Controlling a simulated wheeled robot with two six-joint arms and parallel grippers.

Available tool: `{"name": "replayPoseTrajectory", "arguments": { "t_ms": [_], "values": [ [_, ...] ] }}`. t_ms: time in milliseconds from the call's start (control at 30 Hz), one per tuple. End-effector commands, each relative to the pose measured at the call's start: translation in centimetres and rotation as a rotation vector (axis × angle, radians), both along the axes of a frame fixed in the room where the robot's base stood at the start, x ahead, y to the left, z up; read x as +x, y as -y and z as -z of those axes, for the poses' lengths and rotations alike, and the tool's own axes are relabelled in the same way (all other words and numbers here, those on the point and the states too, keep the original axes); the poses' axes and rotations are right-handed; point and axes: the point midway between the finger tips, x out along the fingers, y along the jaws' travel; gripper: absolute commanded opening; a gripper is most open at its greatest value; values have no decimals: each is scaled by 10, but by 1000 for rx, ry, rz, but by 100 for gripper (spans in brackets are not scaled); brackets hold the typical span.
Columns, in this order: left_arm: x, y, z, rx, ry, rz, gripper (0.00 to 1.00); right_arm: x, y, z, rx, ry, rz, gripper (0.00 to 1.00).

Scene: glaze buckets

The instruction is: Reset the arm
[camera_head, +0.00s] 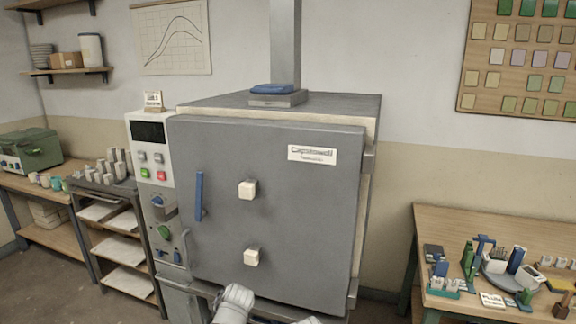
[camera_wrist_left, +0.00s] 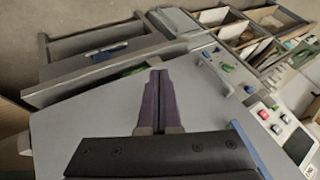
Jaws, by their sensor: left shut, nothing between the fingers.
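My left gripper (camera_wrist_left: 159,78) shows in the left wrist view with its two dark purple fingers together and nothing between them. The grey kiln door (camera_wrist_left: 75,130) lies behind the fingers in that view; I cannot tell how far apart they are. In the head view the kiln door (camera_head: 270,200) looks closed, with a blue handle (camera_head: 199,197) at its left and two pale knobs. A pale part of my arm (camera_head: 235,302) shows at the bottom edge in front of the kiln. My right gripper is not in view.
A control panel (camera_head: 151,176) stands at the kiln's left side. A rack (camera_head: 125,249) with pale boards is further left. A wooden table (camera_head: 430,222) at the right bears tools and small parts. Bare floor (camera_head: 50,290) shows at the lower left.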

Motion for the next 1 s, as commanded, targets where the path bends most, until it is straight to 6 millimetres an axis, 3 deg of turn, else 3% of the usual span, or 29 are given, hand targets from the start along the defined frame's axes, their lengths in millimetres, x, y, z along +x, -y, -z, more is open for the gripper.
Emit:
{"name": "replayPoseTrajectory", "arguments": {
  "t_ms": [33, 200, 300, 400, 600, 1000],
  "values": [
    [-34, 22, 4, -43, -83, -1, 0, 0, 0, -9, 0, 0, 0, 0],
    [-126, 79, 23, -156, -363, -2, 0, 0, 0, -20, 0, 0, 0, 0],
    [-170, 101, 26, -194, -494, 8, 0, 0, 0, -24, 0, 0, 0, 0],
    [-201, 115, 26, -216, -587, 19, 0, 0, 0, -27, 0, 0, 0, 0],
    [-225, 125, 25, -230, -665, 28, 0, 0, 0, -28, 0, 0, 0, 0],
    [-224, 125, 26, -230, -665, 28, 0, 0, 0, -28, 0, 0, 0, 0]
  ]
}}
